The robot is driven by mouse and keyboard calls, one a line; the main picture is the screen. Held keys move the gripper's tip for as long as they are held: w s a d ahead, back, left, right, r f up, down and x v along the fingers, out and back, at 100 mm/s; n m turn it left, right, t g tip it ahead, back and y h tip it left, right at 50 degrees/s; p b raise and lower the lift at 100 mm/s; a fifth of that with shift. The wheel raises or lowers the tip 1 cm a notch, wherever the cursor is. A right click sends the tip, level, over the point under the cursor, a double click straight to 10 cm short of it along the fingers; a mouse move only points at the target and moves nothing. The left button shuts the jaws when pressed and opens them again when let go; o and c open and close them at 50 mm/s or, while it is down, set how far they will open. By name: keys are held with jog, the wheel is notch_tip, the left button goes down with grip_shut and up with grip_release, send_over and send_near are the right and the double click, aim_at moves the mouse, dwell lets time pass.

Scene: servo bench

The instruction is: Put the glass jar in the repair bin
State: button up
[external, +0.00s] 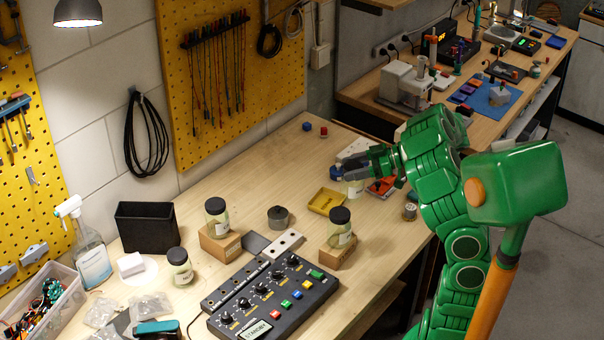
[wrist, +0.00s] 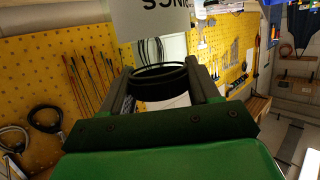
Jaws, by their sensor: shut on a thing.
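My gripper (external: 362,170) is over the bench's far right part, shut on a glass jar (external: 355,188), whose pale body shows just below the fingers. In the wrist view, my gripper (wrist: 164,85) has a finger on each side of the jar's black lid (wrist: 158,76); most of the jar is hidden. Three other jars with black lids stand on the bench: one on a left wooden block (external: 217,218), one on a right block (external: 340,230), and a smaller one (external: 180,267) on the bench top. An open black bin (external: 147,228) stands at the left by the wall; no label on it is readable.
A yellow tray (external: 326,201) lies left of my gripper, and a red tray (external: 383,187) beside it. A control box (external: 270,300) with knobs fills the front. A spray bottle (external: 92,255) and a clear box of parts (external: 42,305) stand left. The bench's middle back is clear.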

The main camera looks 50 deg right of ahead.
jog(key=w+d+f, duration=0.4)
jog(key=w+f, duration=0.8)
jog(key=shift+d+f, duration=0.25)
jog(key=shift+d, duration=0.1)
dwell(0.5)
jog(key=shift+w+f, duration=0.1)
jog(key=shift+f, duration=0.05)
jog(key=o, duration=1.5)
jog(key=shift+c, duration=0.2)
jog(key=v, duration=1.2)
